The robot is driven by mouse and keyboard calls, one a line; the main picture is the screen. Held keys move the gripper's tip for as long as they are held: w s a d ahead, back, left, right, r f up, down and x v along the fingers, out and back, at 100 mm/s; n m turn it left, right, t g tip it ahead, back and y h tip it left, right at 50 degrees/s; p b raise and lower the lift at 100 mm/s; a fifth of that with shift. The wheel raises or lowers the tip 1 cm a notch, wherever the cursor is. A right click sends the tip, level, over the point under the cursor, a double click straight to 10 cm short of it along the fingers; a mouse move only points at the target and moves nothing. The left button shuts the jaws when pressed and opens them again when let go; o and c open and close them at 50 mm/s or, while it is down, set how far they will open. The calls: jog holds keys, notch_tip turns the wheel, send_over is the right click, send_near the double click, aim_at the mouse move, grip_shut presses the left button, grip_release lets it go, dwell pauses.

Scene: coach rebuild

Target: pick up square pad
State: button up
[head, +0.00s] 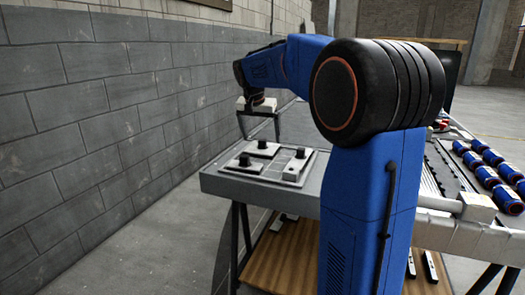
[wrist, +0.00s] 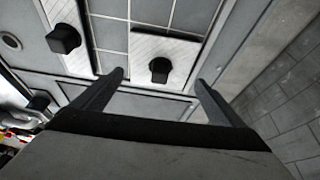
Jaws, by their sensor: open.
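Several flat pale pads with black knobs lie in a grey tray (head: 230,173) on the table. In the head view, one squarish pad (head: 256,151) is at the back, another (head: 234,168) at the front left and a longer one (head: 291,174) at the right. I cannot tell surely which is the square pad. My gripper (head: 259,141) is open and empty above the tray. In the wrist view, the black knob (wrist: 160,70) of one pale pad (wrist: 175,48) shows between my gripper's fingertips (wrist: 158,78), with no clear contact. Another knobbed pad (wrist: 64,10) is left of it.
A grey block wall (head: 110,120) runs close along the left of the table. Part of the table is hidden behind my arm. A wooden shelf (head: 285,262) is underneath.

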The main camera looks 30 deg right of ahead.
aim_at(262, 140)
jog(key=x, duration=0.3)
jog(key=shift+d+f, duration=0.1)
jog(key=shift+f, duration=0.25)
jog(key=c, duration=0.7)
jog(key=shift+c, duration=0.2)
jog(key=shift+r, duration=0.1)
